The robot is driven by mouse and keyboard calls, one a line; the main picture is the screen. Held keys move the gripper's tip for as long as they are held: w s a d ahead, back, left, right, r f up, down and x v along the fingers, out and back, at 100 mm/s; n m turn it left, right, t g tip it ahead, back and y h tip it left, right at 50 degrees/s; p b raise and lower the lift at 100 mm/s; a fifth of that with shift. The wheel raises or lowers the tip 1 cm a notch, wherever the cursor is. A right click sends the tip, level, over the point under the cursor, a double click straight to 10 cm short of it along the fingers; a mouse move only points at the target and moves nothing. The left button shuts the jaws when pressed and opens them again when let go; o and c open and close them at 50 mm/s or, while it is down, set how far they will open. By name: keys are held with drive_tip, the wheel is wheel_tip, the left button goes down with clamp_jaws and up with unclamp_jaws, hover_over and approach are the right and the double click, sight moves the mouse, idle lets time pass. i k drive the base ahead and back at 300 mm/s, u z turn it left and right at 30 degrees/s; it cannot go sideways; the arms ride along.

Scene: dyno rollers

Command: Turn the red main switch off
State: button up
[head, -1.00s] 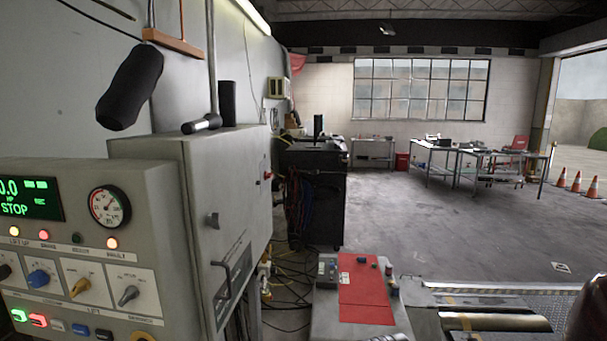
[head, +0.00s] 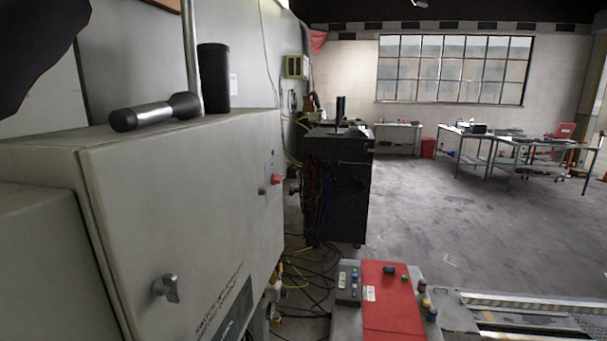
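A small red switch (head: 277,180) sticks out near the far end of the front face of a grey cabinet (head: 180,210), in the middle of the head view. I take it to be the red main switch; it is too small to tell its position. A grey knob or latch (head: 263,191) sits just left of it. A metal latch handle (head: 167,287) is on the cabinet's near door. My gripper is not in view.
A grey and red console (head: 392,300) is in front at the lower right. Cables (head: 305,275) lie on the floor by a black cart (head: 337,190). Open floor (head: 450,220) extends to the right.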

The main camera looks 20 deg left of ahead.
sight(276, 180)
drive_tip(key=u, duration=0.2)
drive_tip(key=i, duration=0.65)
drive_tip(key=u, duration=0.55)
